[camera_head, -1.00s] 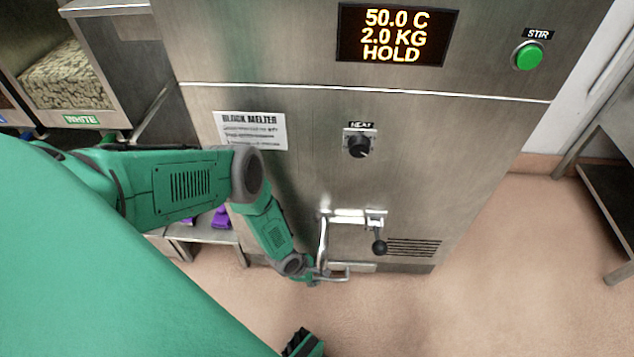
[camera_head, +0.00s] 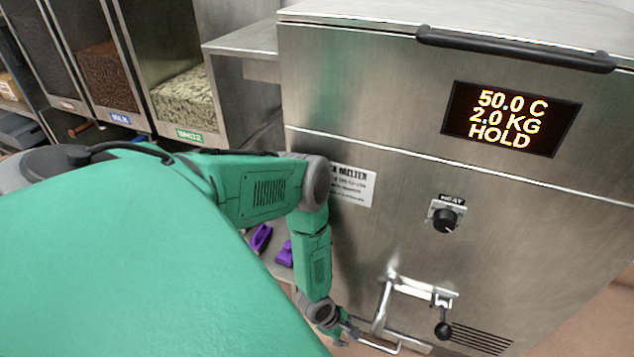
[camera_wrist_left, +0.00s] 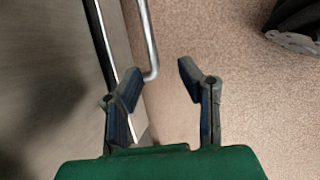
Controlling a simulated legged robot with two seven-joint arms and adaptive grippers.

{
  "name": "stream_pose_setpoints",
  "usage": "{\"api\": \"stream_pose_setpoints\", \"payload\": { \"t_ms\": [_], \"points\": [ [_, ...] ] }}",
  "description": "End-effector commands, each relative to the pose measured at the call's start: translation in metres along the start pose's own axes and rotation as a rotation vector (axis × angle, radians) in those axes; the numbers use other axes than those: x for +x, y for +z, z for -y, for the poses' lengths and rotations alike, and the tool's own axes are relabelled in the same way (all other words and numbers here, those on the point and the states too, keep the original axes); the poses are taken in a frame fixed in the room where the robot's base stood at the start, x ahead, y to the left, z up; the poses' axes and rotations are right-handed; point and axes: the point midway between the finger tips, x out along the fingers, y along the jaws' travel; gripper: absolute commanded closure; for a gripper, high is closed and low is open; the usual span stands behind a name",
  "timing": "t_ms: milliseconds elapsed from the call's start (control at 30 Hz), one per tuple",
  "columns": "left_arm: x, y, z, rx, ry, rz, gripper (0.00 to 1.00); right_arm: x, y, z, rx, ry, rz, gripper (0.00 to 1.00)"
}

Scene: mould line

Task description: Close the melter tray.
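The block melter (camera_head: 400,230) is a large steel cabinet. Low on its front is a bent metal rod (camera_head: 380,314), with a bar-like handle (camera_head: 382,347) at the bottom. A tray body cannot be made out clearly there. My left gripper (camera_head: 345,331) is low, just left of the handle. In the left wrist view my left gripper (camera_wrist_left: 160,76) is open, its fingers apart and nothing held between them. A bent metal rod (camera_wrist_left: 151,45) ends close to its left fingertip; whether they touch is unclear. My right gripper is not in view.
A black-knobbed lever (camera_head: 443,327) sits right of the rod, below the heat dial (camera_head: 444,219). The display (camera_head: 510,118) reads 50.0 C, 2.0 KG, HOLD. Bins (camera_head: 185,105) stand at left, and purple items (camera_head: 261,238) lie behind my arm. Bare floor (camera_wrist_left: 235,60) lies beside the gripper.

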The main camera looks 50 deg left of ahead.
Motion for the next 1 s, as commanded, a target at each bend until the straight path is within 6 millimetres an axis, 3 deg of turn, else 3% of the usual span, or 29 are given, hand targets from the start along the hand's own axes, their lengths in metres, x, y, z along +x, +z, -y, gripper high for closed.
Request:
{"api": "stream_pose_setpoints", "payload": {
  "t_ms": [200,400,1000],
  "points": [
    [-0.021,-0.041,0.02,-0.004,0.003,0.0,0.67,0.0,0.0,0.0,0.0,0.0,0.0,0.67],
    [-0.032,-0.062,0.03,-0.002,0.003,0.002,0.67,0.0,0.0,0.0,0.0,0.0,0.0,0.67],
    [-0.035,-0.067,0.034,0.001,0.003,0.003,0.67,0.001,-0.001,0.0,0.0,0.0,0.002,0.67]
  ]
}}
